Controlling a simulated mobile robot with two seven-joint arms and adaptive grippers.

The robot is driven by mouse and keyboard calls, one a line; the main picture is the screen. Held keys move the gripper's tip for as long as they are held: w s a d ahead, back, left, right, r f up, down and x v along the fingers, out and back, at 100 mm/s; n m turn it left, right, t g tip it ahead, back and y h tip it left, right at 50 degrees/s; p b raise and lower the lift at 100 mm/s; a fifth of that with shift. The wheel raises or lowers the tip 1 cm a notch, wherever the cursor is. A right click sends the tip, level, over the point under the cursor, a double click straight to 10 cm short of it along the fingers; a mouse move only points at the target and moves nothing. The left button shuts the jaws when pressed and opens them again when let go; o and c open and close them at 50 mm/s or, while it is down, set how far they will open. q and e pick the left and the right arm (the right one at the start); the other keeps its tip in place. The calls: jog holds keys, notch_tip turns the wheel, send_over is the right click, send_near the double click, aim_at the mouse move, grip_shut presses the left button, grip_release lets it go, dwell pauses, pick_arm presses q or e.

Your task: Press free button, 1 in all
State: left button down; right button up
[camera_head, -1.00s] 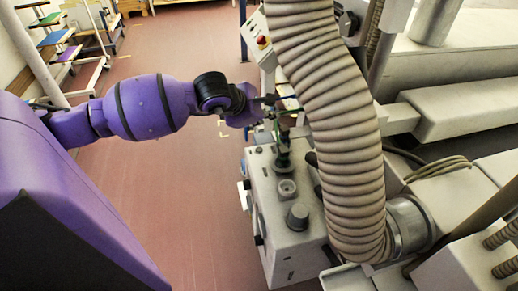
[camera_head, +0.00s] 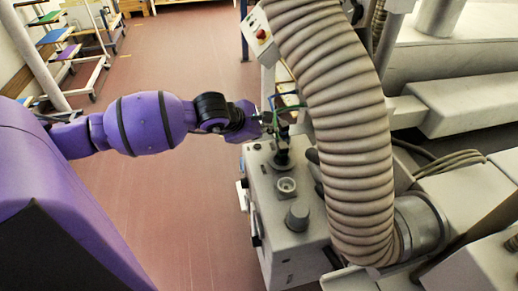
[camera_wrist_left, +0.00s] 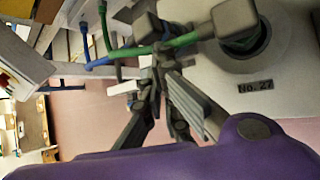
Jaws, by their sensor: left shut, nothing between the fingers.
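A pale control panel with a red button (camera_head: 261,34) stands at the top middle of the head view, beyond my left gripper. A little red also shows at the left edge of the wrist view (camera_wrist_left: 4,80). My left gripper (camera_head: 276,124) is shut and empty above the back end of a grey box (camera_head: 286,235). Its dark fingers (camera_wrist_left: 157,62) lie close to green and blue tubing in the wrist view; I cannot tell whether they touch it. The box top carries a round socket (camera_head: 287,186) and a grey knob (camera_head: 297,214). Which button is free is not clear. My right gripper is out of view.
A thick ribbed hose (camera_head: 345,140) curves down just right of my left gripper. Large grey machinery (camera_head: 470,100) fills the right side. The red floor (camera_head: 170,200) left of the box is clear.

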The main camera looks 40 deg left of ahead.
aim_at(257, 147)
pick_arm(q)
jog(key=shift+f+b, duration=0.35)
jog(key=shift+f, duration=0.6)
jog(key=shift+r, duration=0.1)
dwell(0.4)
jog(key=shift+f+b, duration=0.4)
jog(key=shift+f, duration=0.1)
